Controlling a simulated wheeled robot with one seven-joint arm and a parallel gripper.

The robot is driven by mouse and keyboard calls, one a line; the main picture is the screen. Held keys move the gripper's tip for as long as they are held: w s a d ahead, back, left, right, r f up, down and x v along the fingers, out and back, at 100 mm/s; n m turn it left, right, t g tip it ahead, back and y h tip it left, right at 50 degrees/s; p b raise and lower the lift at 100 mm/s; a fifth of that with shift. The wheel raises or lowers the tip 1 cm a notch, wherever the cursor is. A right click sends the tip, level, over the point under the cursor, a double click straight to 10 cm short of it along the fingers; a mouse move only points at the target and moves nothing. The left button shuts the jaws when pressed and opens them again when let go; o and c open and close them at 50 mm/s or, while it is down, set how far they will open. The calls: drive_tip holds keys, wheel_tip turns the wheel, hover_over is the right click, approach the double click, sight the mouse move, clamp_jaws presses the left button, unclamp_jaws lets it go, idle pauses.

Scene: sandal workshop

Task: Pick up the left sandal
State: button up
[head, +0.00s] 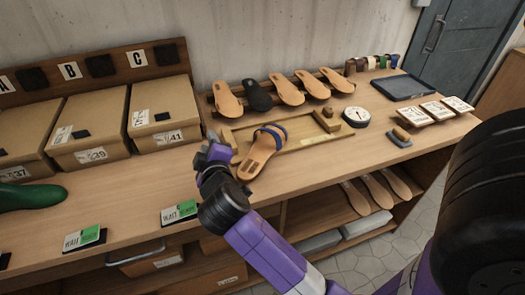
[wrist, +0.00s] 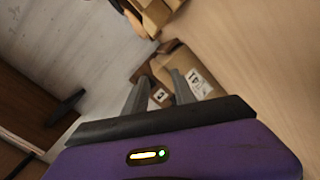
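A tan sandal (head: 260,157) with a blue strap lies on the workbench (head: 130,200), its far end over the front left part of a shallow wooden tray (head: 300,150). It is the only strapped sandal I can make out. My gripper (head: 215,143) is just left of the sandal in the head view, apart from it as far as I can tell. In the wrist view my gripper (wrist: 158,92) has its two fingers spread with nothing between them; cardboard boxes (wrist: 200,80) show beyond. The sandal cannot be made out in the wrist view.
Lidded boxes (head: 163,115) stand at the back left. Several soles (head: 287,92), one black, lean on a rack behind the tray. A round dial (head: 356,117), a brush-like tool (head: 399,137) and white cards (head: 433,112) lie right.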

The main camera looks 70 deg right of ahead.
drive_tip(key=d+r+g, duration=0.1)
drive_tip(key=d, duration=0.1)
drive_tip(key=s+d+r+m+g+h, duration=0.1)
drive_tip(key=d+g, duration=0.1)
drive_tip(key=s+d+g+h, duration=0.1)
drive_tip(key=d+g, duration=0.1)
drive_tip(key=shift+s+r+m, duration=0.25)
drive_tip(key=shift+r+m, duration=0.15)
drive_tip(key=s+g, duration=0.2)
drive_tip(key=s+f+m+g, duration=0.1)
drive_tip(key=s+g, duration=0.1)
drive_tip(key=s, duration=0.1)
drive_tip(key=s+d+f+g, duration=0.1)
drive_tip(key=s+g, duration=0.1)
drive_tip(key=s, duration=0.1)
drive_tip(key=shift+s, duration=0.15)
drive_tip(key=shift+s+d+f, duration=0.15)
drive_tip(key=shift+d+f, duration=0.05)
drive_tip(key=shift+d, duration=0.05)
drive_tip(key=p, duration=0.1)
hover_over(270, 142)
wheel_tip(270, 142, down, 2)
drive_tip(key=shift+f, duration=0.15)
clamp_jaws()
